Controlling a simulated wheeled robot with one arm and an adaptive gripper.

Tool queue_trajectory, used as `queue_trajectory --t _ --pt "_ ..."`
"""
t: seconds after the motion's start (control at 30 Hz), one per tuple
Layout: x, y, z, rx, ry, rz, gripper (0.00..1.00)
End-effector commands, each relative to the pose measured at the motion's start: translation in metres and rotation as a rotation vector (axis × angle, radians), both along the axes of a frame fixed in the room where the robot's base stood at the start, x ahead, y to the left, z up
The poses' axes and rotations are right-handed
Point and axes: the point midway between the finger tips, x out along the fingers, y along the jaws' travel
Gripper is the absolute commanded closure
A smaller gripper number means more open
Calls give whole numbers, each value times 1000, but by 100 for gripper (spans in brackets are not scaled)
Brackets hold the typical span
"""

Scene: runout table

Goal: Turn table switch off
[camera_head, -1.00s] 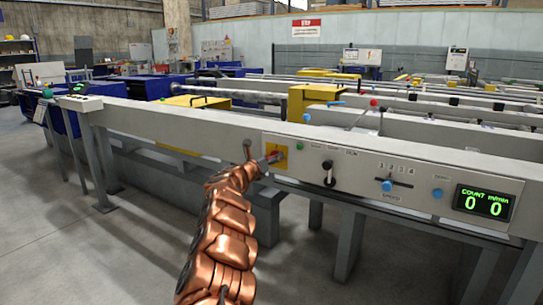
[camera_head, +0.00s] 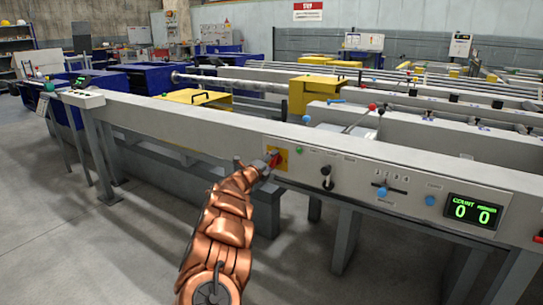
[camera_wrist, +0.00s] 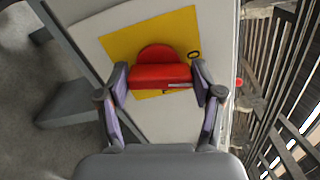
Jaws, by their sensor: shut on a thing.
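The table switch is a red rotary knob (camera_wrist: 160,76) on a yellow plate (camera_wrist: 118,42) on the front panel of the long runout table. In the head view the yellow plate (camera_head: 284,160) is partly covered by my gripper (camera_head: 270,162) at the end of my copper-coloured arm. In the wrist view my gripper (camera_wrist: 163,86) has one finger on each side of the red knob and is shut on it. The knob's bar lies nearly level between the fingertips in that view.
Table legs (camera_head: 345,240) stand below. The grey floor (camera_head: 130,260) in front is clear.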

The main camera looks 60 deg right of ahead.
Motion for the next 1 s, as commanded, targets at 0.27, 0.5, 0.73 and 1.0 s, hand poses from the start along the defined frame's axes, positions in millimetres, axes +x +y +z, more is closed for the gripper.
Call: queue_trajectory --t 0.27,0.5,0.73,1.0 --pt "0 0 4 -9 177 -1 68" --pt "0 0 2 -13 257 -2 68" --pt "1 0 1 -14 282 -1 68" --pt "1 0 0 -14 283 -1 68"
